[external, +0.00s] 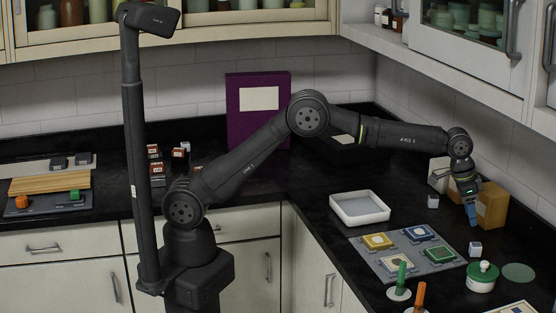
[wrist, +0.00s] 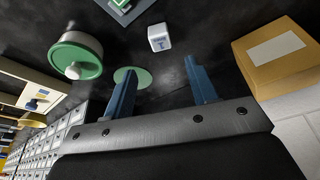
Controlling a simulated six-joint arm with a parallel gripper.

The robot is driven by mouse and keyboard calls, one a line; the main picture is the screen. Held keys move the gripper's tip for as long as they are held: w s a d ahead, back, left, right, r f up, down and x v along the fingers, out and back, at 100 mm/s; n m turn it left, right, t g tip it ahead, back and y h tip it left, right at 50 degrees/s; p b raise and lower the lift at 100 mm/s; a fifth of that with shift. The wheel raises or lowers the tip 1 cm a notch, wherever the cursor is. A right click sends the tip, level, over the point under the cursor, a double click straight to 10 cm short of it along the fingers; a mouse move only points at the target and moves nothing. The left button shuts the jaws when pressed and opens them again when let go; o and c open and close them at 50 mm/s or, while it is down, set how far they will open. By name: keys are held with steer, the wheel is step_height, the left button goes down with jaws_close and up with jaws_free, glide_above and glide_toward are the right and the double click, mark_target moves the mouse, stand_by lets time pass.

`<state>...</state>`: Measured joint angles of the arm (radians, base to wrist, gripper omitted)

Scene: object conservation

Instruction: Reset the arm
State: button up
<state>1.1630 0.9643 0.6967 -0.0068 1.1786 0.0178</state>
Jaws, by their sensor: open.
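My gripper (external: 473,212) hangs over the right-hand counter, pointing down, beside a tan box (external: 492,206). In the wrist view my gripper (wrist: 159,72) shows two blue fingers spread apart with nothing between them. A small white cube (external: 475,249) lies on the counter near the fingertips, apart from them. A cube with a blue mark (wrist: 158,37) lies beyond the fingers in the wrist view. My arm reaches out to the right from its base, with the elbow raised.
A white tray (external: 360,208), a grey board with coloured squares (external: 408,266), a green-and-white round pot (external: 481,276) and a flat green disc (external: 518,272) lie on the counter. Another small cube (external: 433,201) sits left of the box. Green and orange upright pieces stand at the front.

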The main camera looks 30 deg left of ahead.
mark_target(475, 244)
steer(key=x, duration=1)
steer(key=shift+f, duration=0.15)
step_height(475, 244, up, 3)
steer(key=shift+r, duration=0.5)
steer(key=shift+f, duration=0.15)
